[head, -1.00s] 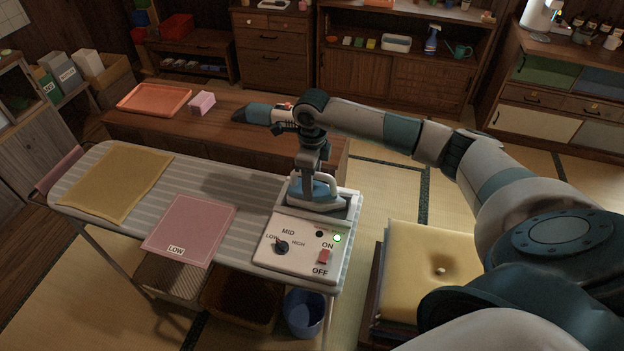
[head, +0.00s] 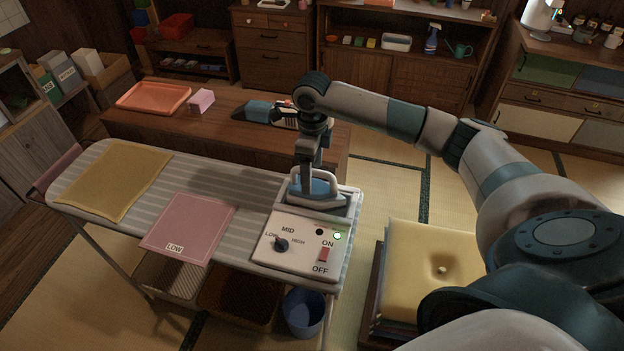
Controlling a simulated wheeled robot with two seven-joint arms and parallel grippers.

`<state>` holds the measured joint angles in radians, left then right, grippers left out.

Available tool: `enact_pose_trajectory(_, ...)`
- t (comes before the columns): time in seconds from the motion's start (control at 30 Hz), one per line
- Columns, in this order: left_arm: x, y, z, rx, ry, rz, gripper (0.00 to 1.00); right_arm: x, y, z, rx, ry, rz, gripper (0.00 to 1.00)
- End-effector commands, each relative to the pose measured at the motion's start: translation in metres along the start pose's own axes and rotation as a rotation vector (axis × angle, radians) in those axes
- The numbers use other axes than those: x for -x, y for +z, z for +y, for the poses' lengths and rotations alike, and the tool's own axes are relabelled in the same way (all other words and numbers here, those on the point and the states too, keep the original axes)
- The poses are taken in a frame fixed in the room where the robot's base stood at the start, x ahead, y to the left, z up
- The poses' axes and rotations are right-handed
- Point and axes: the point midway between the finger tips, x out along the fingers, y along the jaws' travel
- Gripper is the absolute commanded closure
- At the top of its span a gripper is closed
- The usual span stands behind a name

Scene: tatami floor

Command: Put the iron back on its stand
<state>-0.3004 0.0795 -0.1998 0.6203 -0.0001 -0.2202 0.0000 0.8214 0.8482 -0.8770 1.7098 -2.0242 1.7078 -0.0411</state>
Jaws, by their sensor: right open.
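The iron (head: 322,188), blue with a pale handle, sits on its stand (head: 347,206) at the right end of the striped ironing board (head: 230,187). My right gripper (head: 310,172) points down over the iron, open, with its fingertips at the handle. I cannot tell whether they still touch it. The control panel (head: 297,245) in front has a LOW-MID-HIGH dial (head: 281,245), a red ON/OFF switch (head: 323,255) and a lit green lamp (head: 337,236). My left gripper is out of view.
A yellow cloth (head: 115,180) and a pink cloth marked LOW (head: 190,222) lie on the board. Yellow cushions (head: 425,255) are stacked at right; a blue bin (head: 303,313) stands below.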

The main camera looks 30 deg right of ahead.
Motion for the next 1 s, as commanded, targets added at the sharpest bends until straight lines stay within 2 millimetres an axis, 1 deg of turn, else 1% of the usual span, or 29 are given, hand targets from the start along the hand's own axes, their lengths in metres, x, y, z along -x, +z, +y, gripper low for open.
enact_pose_trajectory(0.03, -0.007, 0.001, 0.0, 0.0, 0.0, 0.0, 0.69, 0.006, 0.001, -0.001, 0.001, -0.004, -0.005, 0.29)
enact_pose_trajectory(0.2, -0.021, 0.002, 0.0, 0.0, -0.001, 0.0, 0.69, 0.037, 0.002, -0.001, 0.001, -0.004, -0.005, 0.29)
enact_pose_trajectory(0.4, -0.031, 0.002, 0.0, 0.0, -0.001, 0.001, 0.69, 0.07, 0.001, -0.001, 0.001, -0.003, -0.003, 0.29)
enact_pose_trajectory(0.5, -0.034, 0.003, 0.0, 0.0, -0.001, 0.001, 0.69, 0.08, 0.001, -0.001, 0.0, -0.002, -0.003, 0.29)
enact_pose_trajectory(0.7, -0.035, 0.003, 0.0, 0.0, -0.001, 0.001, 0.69, 0.09, 0.0, 0.0, -0.001, -0.001, -0.001, 0.29)
enact_pose_trajectory(1.0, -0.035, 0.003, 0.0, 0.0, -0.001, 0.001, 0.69, 0.09, 0.0, 0.0, 0.0, -0.001, -0.001, 0.29)
